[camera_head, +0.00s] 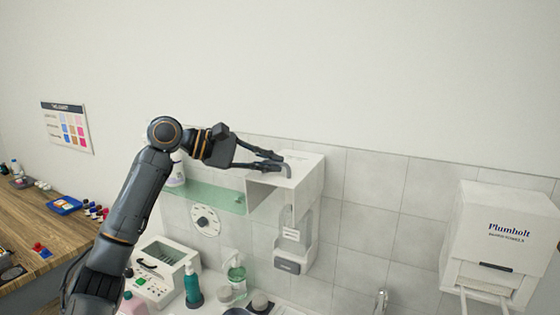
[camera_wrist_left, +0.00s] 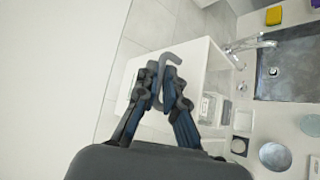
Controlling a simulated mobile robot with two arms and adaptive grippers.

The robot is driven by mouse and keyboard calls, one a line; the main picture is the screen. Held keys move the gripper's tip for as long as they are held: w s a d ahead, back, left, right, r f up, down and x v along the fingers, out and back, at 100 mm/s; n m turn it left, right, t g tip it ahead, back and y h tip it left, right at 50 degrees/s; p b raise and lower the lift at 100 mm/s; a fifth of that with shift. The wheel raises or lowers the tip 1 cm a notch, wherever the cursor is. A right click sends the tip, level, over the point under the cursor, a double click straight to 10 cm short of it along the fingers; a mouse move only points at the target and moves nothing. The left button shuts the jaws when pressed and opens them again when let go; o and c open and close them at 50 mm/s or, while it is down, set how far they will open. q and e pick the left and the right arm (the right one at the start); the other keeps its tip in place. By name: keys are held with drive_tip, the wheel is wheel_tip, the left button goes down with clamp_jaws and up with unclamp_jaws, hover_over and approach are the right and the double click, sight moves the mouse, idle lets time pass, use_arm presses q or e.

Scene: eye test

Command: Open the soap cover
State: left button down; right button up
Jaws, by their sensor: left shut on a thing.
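The white soap cover (camera_head: 310,180) is on the tiled wall, to the right of the green glass shelf. It is swung up and sticks out, and the clear soap container (camera_head: 292,232) shows below it, above a grey push bar (camera_head: 288,267). My left gripper (camera_head: 281,162) is at the top of the cover, shut on its grey curved handle (camera_head: 288,171). In the left wrist view the fingers (camera_wrist_left: 166,88) are around the grey handle (camera_wrist_left: 171,59), with the white cover (camera_wrist_left: 196,62) beneath. My right gripper is in neither view.
A green glass shelf (camera_head: 215,194) is left of the cover. Below are a teal bottle (camera_head: 193,287), a pump bottle (camera_head: 237,272) and a white device (camera_head: 160,280). A white towel dispenser (camera_head: 500,235) hangs at the right; the tiled wall between is clear.

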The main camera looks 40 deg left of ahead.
use_arm(q)
drive_tip(key=shift+a, duration=0.1)
drive_tip(key=shift+w+r, duration=0.1)
drive_tip(key=shift+r, duration=0.2)
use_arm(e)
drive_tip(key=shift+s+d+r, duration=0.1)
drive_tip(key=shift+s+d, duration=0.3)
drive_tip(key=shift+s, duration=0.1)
use_arm(q)
drive_tip(key=c, duration=1.4)
unclamp_jaws()
drive_tip(key=shift+w, duration=0.15)
drive_tip(key=shift+c, duration=0.2)
drive_tip(key=shift+w+f, duration=0.2)
drive_tip(key=shift+w, duration=0.1)
drive_tip(key=shift+s+a+r, duration=0.15)
drive_tip(key=shift+s+a, duration=0.1)
drive_tip(key=shift+s, duration=0.2)
drive_tip(key=v, duration=1.1)
drive_tip(key=shift+r, duration=0.15)
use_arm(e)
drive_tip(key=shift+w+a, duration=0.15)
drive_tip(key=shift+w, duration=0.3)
